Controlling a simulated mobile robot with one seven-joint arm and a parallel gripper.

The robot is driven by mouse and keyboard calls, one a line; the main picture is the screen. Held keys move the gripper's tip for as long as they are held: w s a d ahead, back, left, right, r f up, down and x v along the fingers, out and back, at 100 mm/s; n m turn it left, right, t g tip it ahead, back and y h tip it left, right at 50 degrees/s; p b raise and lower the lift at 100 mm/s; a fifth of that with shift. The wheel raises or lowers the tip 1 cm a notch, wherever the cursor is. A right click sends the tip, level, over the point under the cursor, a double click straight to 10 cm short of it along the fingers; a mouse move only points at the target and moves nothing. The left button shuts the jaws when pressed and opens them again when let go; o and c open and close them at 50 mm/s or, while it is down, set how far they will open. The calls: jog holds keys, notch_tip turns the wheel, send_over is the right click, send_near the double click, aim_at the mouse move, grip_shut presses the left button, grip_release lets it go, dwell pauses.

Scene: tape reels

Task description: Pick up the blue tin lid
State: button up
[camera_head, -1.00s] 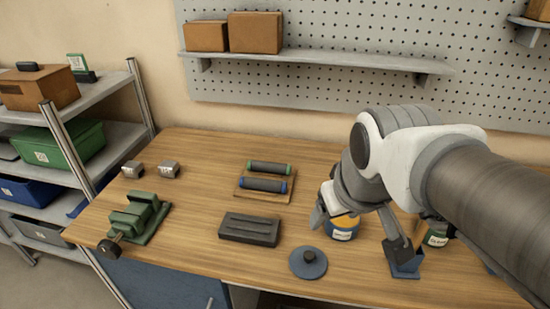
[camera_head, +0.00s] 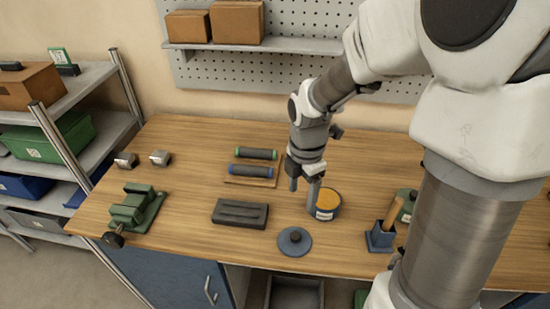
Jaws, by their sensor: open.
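The blue tin lid (camera_head: 288,247) lies flat on the wooden workbench near its front edge, with a dark round knob (camera_head: 295,237) on top. The tin (camera_head: 327,204) stands behind it and to the right, open, blue with a pale label and yellow-orange contents. My gripper (camera_head: 303,196) points down with its fingers apart and nothing between them. It is behind the lid and just left of the tin, apart from the lid. I cannot tell how high the fingertips are above the bench.
A dark grey block (camera_head: 240,213) lies left of the lid. Behind it is a wooden rack (camera_head: 262,181) with two rollers. A green vise (camera_head: 135,208) is at the left edge. A blue holder (camera_head: 380,238) with a wooden handle stands right. An open drawer (camera_head: 294,293) shows below.

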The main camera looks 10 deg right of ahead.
jog(key=n, duration=0.1)
jog(key=b, duration=0.2)
send_over(295, 236)
jog(key=f, duration=1.2)
jog(key=shift+s+d+f, duration=0.2)
jog(key=shift+s, duration=0.05)
jog(key=shift+w+a+f, duration=0.1)
jog(key=shift+w+f, duration=0.1)
jog(key=shift+f, duration=1.15)
jog(key=shift+w+a+f, duration=0.1)
jog(key=shift+w+f, duration=0.05)
jog(key=shift+f, duration=1.2)
grip_shut()
